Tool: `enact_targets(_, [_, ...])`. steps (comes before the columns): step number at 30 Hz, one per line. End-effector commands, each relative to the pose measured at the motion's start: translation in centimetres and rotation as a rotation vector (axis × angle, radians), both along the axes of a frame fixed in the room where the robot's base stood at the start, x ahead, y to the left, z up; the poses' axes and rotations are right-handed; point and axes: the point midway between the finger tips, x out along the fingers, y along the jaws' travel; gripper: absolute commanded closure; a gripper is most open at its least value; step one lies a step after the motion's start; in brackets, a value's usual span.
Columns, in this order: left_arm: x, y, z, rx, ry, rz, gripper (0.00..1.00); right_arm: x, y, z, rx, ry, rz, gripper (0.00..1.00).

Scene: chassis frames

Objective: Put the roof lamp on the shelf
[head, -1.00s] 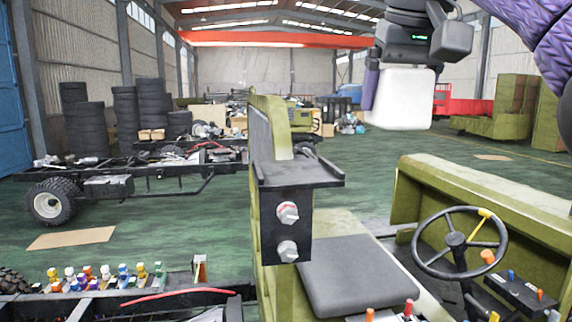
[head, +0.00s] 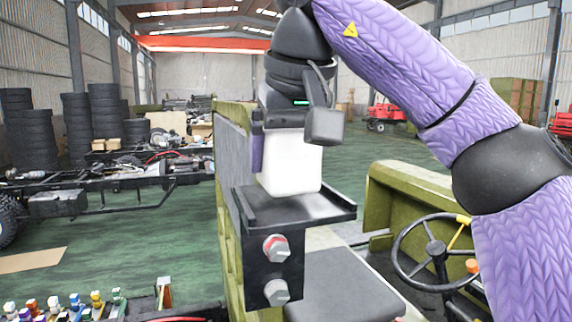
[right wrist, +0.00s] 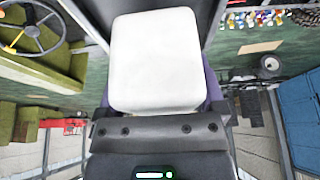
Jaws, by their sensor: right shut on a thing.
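The roof lamp (head: 291,168) is a white rounded block. My right gripper (head: 287,140) is shut on it, with a purple finger along its left side in the head view. The lamp also fills the upper middle of the right wrist view (right wrist: 157,62). The shelf (head: 325,207) is a black metal ledge with two bolts on its front plate. The lamp is upright over the back part of the shelf; its lower edge looks at or just above the ledge, and I cannot tell whether they touch. My left gripper is not in view.
A green panel (head: 229,190) stands just left of the shelf. A grey seat (head: 345,285) lies below right, with a steering wheel (head: 435,245) and green bodywork (head: 395,200) beyond. Small coloured items (head: 60,305) lie at lower left. Stacked tyres (head: 75,130) stand far behind.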

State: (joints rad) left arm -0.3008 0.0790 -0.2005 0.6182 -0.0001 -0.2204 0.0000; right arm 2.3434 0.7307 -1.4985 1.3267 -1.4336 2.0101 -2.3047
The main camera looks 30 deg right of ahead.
Motion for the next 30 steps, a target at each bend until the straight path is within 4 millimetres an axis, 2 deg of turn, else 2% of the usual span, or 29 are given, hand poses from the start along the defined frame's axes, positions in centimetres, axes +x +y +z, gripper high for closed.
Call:
enact_targets(3, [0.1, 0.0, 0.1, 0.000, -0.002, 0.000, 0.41, 0.0, 0.0, -1.4, 0.001, 0.000, 0.001, 0.99])
enact_targets(11, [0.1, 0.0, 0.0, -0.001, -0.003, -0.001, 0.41, 0.0, 0.0, -1.5, 0.000, -0.002, -0.001, 0.99])
enact_targets(12, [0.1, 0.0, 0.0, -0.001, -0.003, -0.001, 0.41, 0.0, 0.0, -1.6, 0.000, -0.001, -0.001, 0.08])
enact_targets(13, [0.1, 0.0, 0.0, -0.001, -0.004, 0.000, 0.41, 0.0, 0.0, -1.6, 0.000, -0.001, -0.001, 0.01])
enact_targets(23, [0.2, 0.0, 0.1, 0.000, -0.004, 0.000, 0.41, -0.2, 0.1, -0.9, -0.002, -0.003, 0.001, 0.00])
enact_targets(30, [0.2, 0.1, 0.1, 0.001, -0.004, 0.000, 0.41, -1.8, 0.5, 3.2, -0.004, -0.004, -0.001, 0.00])
